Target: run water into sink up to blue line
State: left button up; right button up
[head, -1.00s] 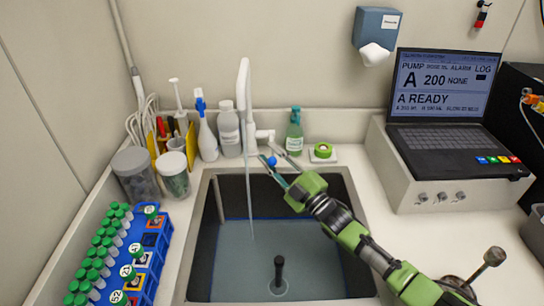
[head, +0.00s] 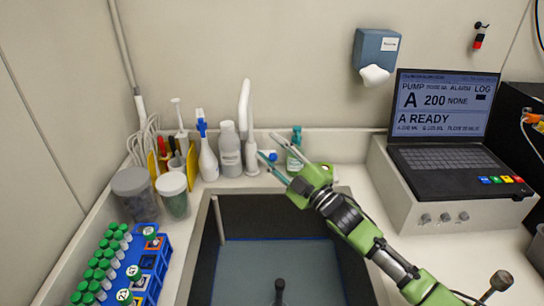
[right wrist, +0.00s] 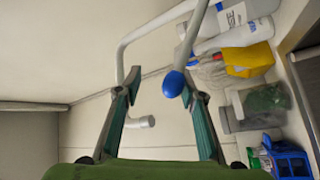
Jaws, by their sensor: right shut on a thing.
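The white tap (head: 245,120) stands behind the sink (head: 205,240), with a blue-knobbed lever (head: 272,157) at its right. In the right wrist view the blue knob (right wrist: 174,83) shows close to the right finger. No stream shows under the spout now. Grey-blue water (head: 270,268) fills the lower part of the sink. The blue line (head: 280,239) shows along the back wall at about the water's edge. A dark upright post (head: 279,290) stands in the water. My left gripper is not in view.
Bottles (head: 229,150) and a green bottle (head: 295,150) stand behind the sink. A blue rack of green-capped tubes (head: 150,262) is at left. A laptop (head: 445,125) on a grey box (head: 440,195) is at right.

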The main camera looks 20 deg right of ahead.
notch_tip(320, 180, up, 2)
jog(key=shift+f, duration=0.35)
jog(key=shift+s+d+f+p, duration=0.1)
jog(key=shift+s+f+p, duration=0.05)
jog(key=shift+s+p, duration=0.3)
jog(key=shift+s, duration=0.4)
jog(key=s+d+p, duration=0.2)
jog(key=s+d, duration=0.1)
jog(key=s, duration=0.3)
jog(key=s+d+p, duration=0.2)
jog(key=s+d, duration=0.1)
jog(key=s, duration=0.4)
jog(key=shift+s+f+p, duration=0.15)
jog(key=shift+f+p, duration=0.05)
jog(key=shift+p, duration=0.1)
